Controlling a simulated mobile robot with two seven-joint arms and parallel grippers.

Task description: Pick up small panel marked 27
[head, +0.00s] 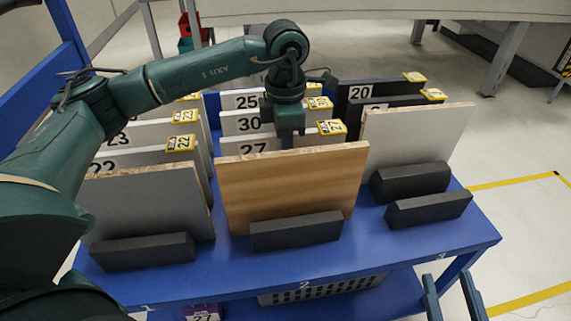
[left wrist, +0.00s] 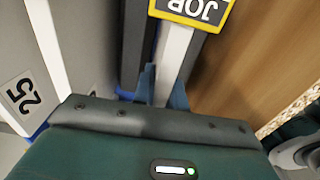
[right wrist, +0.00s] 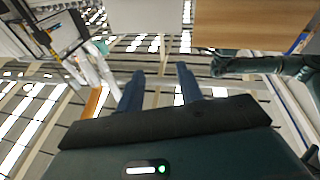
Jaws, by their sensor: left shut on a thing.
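The small white panel marked 27 (head: 253,149) stands upright on the blue cart, directly behind a wood-grain panel (head: 290,185) that hides most of it. A yellow tag (head: 332,128) sits on its top edge. My left gripper (head: 287,140) reaches down onto it from above. In the left wrist view my left gripper (left wrist: 160,88) has its blue fingers on both sides of a white panel edge (left wrist: 174,60) with a yellow tag, shut on it. My right gripper (head: 452,297) is low at the right of the head view. In the right wrist view (right wrist: 160,85) its fingers are apart and empty.
Panels marked 30 (head: 249,124) and 25 (head: 246,101) stand close behind. Panels 22 (head: 102,165) and 23 are at left, black panel 20 (head: 359,92) at back right. Dark holder blocks (head: 297,231) line the cart's front. Open floor lies to the right.

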